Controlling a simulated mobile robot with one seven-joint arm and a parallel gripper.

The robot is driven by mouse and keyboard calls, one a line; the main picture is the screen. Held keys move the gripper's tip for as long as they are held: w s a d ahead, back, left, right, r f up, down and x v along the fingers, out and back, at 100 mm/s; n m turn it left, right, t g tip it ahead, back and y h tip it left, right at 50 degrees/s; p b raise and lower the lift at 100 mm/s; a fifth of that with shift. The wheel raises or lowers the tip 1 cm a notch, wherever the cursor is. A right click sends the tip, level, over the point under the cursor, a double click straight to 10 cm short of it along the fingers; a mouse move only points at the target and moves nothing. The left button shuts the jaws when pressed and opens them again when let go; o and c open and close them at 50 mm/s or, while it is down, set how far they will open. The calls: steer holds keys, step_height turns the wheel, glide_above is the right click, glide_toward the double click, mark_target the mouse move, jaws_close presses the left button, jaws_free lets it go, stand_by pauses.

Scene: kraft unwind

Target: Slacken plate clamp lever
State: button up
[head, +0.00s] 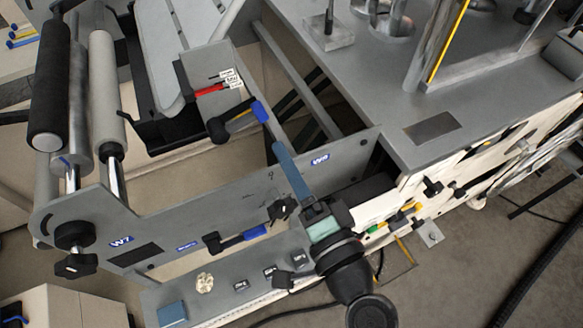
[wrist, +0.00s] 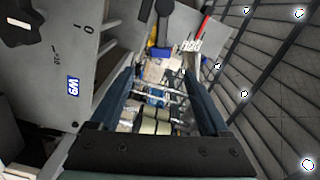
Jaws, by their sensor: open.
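Two blue-handled levers show in the head view. The upper lever (head: 240,119), with a black hub and a yellowish middle, is by the inner bracket; it also shows at the top of the wrist view (wrist: 162,28). The lower lever (head: 236,239), with a black hub, lies on the near side plate (head: 205,215). I cannot tell by label which is the plate clamp lever. My gripper (head: 280,150) is above the side plate, to the right of and below the upper lever. Its fingers (wrist: 158,78) are apart with nothing between them, and the upper lever is beyond their tips.
A red lever (head: 209,89) with white tags is beside the upper lever. Rollers (head: 105,90) stand at the left. A grey machine top (head: 400,110) is at the right. Black knobs (head: 74,265) stick out from the near plate. An open gap lies between the side plates.

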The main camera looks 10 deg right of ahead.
mark_target(236, 121)
steer(key=shift+c, duration=0.3)
steer(key=shift+f, duration=0.1)
steer(key=shift+c, duration=1.1)
steer(key=shift+w+f+m+b, duration=0.1)
steer(key=shift+f+m+b, duration=0.25)
steer(key=shift+m, duration=0.25)
steer(key=shift+c, duration=1.2)
steer(key=f+m+b, duration=0.1)
steer(key=m, duration=0.2)
steer(key=f+m+y+b, duration=0.1)
steer(key=f+m, duration=0.1)
steer(key=m, duration=0.2)
steer(key=w+f+m+t+b, duration=0.1)
steer(key=m+b, duration=0.1)
steer(key=m, duration=0.1)
steer(key=shift+d+f+y, duration=0.2)
steer(key=shift+d+y, duration=0.1)
steer(key=shift+y, duration=0.1)
jaws_close()
steer(key=w+a+r+m+t, duration=0.1)
steer(key=w+a+m, duration=0.2)
steer(key=w+m, duration=0.3)
steer(key=w, duration=0.3)
steer(key=shift+w+r, duration=0.15)
steer(key=shift+r, duration=0.05)
